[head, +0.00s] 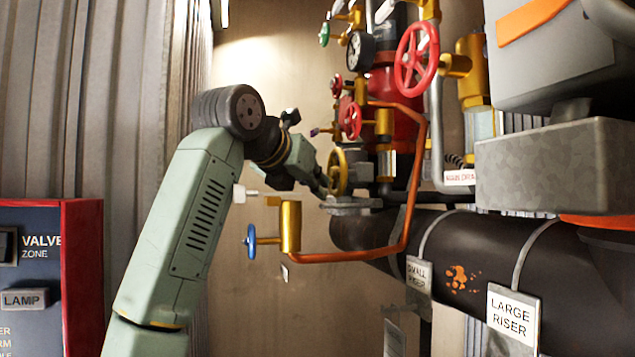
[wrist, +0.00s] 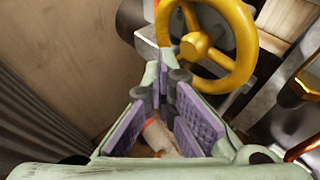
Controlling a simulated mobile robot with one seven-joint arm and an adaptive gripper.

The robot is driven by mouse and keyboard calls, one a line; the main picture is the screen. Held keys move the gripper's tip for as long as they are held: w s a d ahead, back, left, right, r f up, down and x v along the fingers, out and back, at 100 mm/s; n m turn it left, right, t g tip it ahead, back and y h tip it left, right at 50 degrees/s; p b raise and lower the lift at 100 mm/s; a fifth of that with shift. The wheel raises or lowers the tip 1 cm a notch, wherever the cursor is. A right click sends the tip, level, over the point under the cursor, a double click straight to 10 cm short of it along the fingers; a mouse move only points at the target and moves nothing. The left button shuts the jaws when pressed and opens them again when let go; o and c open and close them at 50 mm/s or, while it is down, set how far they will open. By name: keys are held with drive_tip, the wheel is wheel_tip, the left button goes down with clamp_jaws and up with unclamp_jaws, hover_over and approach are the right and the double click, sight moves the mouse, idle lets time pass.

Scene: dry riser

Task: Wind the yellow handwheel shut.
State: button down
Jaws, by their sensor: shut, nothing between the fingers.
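The yellow handwheel (head: 332,170) stands nearly edge-on in the middle of the head view, on the pipework above the large black pipe. In the wrist view the yellow handwheel (wrist: 196,46) fills the upper right, with its hub, spokes and much of its rim showing. My gripper (head: 324,190) is at the wheel's lower left in the head view. In the wrist view my gripper (wrist: 165,68) is shut and empty, its tips close together beside the lower-left rim. I cannot tell whether they touch the wheel.
Red handwheels (head: 416,56) and a gauge (head: 360,51) crowd above. A blue handwheel (head: 251,241) and copper pipe (head: 340,256) lie below my gripper. A grey box (head: 550,160) stands right, a red-edged panel (head: 82,270) left. The wall left of the valves is clear.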

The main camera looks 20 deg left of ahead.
sight(327, 172)
drive_tip(key=r+p, duration=0.3)
drive_tip(key=r, duration=0.1)
drive_tip(key=shift+w, duration=0.35)
drive_tip(key=shift+s+r+b, duration=0.15)
drive_tip(key=shift+r+b, duration=0.1)
drive_tip(key=shift+b, duration=0.05)
drive_tip(key=shift+s+d+r, duration=0.4)
drive_tip(key=shift+s+r, duration=0.15)
drive_tip(key=shift+r, duration=0.2)
